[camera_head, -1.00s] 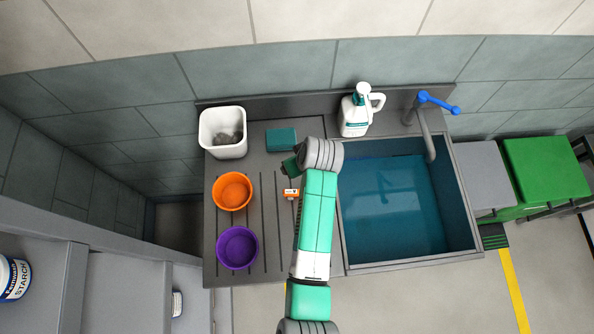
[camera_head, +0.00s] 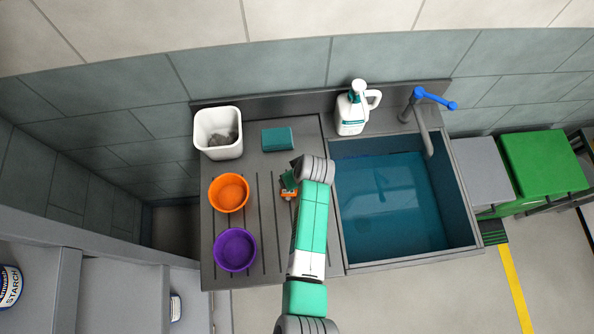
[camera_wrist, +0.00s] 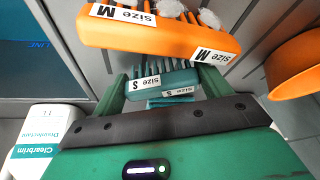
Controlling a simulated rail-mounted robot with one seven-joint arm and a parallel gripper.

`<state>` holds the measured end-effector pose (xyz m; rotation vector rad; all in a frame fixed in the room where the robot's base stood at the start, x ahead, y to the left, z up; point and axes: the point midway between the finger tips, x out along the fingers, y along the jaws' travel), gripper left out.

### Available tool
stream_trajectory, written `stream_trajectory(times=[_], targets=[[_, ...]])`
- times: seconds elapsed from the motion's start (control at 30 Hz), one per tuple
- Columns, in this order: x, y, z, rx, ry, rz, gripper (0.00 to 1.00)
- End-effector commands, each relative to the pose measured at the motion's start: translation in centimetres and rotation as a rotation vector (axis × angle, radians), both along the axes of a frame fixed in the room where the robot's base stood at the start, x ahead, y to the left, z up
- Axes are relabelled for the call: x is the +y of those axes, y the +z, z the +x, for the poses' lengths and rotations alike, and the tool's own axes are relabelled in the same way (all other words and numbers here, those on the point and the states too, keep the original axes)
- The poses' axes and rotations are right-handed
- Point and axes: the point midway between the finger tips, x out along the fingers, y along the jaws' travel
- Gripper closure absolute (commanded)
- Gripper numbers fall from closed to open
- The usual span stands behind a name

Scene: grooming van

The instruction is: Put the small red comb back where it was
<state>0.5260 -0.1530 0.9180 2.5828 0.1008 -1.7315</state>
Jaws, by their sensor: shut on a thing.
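No red comb shows clearly in either view. My gripper (camera_wrist: 165,90) is shut on a small teal brush-like comb (camera_wrist: 160,80) with bristles and "Size S" labels. An orange comb (camera_wrist: 155,38) labelled "Size M", with pale tufts on its teeth, is just beyond the fingers in the wrist view. In the head view the orange comb (camera_head: 289,196) lies on the ribbed drainboard, left of the sink, and my gripper (camera_head: 288,181) is right beside it. The held comb is too small to make out there. Whether the two combs touch, I cannot tell.
An orange bowl (camera_head: 229,206), a purple bowl (camera_head: 235,264), a white tub (camera_head: 207,151) with a grey clump and a teal block (camera_head: 277,139) stand on the drainboard (camera_head: 262,235). A white bottle (camera_head: 350,125) stands behind the water-filled sink (camera_head: 395,257). A tap (camera_head: 424,130) rises over it.

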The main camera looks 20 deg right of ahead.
Motion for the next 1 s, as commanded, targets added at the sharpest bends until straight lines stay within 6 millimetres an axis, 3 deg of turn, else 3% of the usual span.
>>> stream_trajectory(times=[0.1,0.33,0.43,0.8,1.0], targets=[[0.0,-0.1,0.0,0.000,0.000,0.000,0.14],[0.0,0.0,0.0,0.000,0.000,0.000,0.14],[-0.1,0.9,-0.2,0.000,-0.001,-0.002,0.14],[-0.4,9.0,-3.5,-0.001,0.001,-0.003,0.14],[-0.5,11.2,-4.4,0.000,0.001,0.000,0.14]])
